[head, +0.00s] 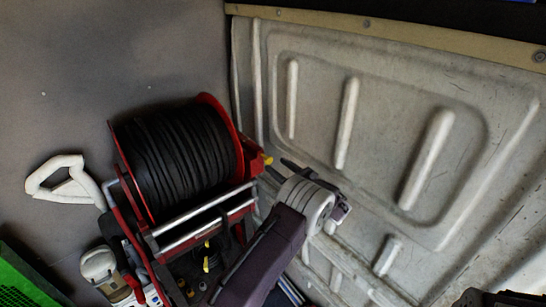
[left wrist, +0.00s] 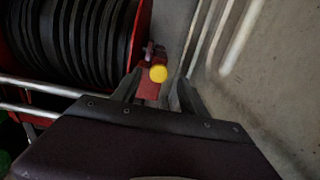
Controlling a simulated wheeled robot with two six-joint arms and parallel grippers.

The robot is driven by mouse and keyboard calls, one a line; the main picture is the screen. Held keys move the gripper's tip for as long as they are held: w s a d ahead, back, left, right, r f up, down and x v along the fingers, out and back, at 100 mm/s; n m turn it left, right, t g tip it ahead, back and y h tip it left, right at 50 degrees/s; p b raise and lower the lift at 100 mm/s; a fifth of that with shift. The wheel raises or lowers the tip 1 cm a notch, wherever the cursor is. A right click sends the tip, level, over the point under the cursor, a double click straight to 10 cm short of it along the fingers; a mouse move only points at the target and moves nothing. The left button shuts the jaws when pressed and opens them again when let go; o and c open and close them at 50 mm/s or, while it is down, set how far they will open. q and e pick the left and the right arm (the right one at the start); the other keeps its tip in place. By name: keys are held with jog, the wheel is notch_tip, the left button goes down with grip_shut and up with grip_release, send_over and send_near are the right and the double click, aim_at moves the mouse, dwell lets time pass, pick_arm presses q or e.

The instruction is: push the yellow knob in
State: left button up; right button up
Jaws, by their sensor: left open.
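The yellow knob (head: 268,160) sticks out from the right side of the red reel frame, beside the drum of black hose (head: 180,155). Whether a finger touches the knob cannot be told. My right gripper is not seen.
A ribbed pale metal wall panel (head: 370,130) stands close to the right of the reel. A white D-shaped handle (head: 62,190) is at the left. A green crate (head: 22,278) and several small items lie low at the left and below the reel.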

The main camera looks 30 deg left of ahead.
aim_at(270, 161)
pick_arm(q)
jog(key=p+x, duration=0.1)
jog(key=x, duration=0.3)
jog(key=shift+a, duration=0.1)
jog(key=c, duration=0.4)
grip_shut()
dwell(0.9)
